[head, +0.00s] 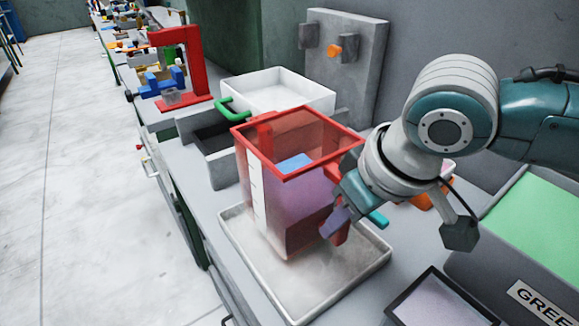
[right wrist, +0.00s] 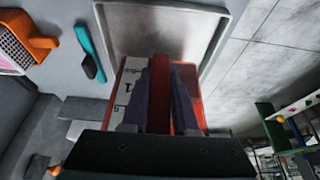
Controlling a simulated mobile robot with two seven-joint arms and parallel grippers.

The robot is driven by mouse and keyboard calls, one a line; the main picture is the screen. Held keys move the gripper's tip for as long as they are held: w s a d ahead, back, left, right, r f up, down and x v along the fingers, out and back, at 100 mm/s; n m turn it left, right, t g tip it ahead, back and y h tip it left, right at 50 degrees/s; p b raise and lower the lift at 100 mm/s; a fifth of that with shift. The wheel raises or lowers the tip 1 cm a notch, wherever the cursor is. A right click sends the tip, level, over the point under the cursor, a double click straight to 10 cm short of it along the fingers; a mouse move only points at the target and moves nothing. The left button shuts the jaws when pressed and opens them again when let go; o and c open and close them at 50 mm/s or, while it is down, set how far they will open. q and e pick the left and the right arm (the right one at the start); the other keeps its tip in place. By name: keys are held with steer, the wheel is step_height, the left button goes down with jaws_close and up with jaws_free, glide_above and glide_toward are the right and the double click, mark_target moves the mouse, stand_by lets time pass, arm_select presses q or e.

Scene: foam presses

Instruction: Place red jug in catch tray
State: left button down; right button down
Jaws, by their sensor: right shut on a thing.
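The red jug (head: 290,195) is see-through with a red rim, a white scale strip and a red handle. It is upright over the catch tray (head: 235,232), a shallow pale tray on the bench. Whether its base touches the tray floor I cannot tell. My right gripper (head: 336,222) is shut on the jug's handle, on the jug's right side. In the right wrist view the fingers (right wrist: 158,95) clasp the red handle, with the jug (right wrist: 131,88) behind it and the tray (right wrist: 165,35) beyond. My left gripper is not in view.
A white bin (head: 280,88) and a dark open box (head: 215,150) stand behind the jug. A red frame (head: 195,65) stands farther back. A green-filled container (head: 535,215) and a dark-rimmed tray (head: 440,305) are at right. A teal-handled tool (right wrist: 86,45) lies beside the catch tray.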

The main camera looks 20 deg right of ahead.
mark_target(336, 242)
steer(key=shift+w+f+b, duration=0.1)
steer(key=shift+f+b, duration=0.3)
steer(key=shift+f, duration=2.05)
steer(key=shift+f, duration=0.15)
steer(key=c, duration=0.7)
jaws_free()
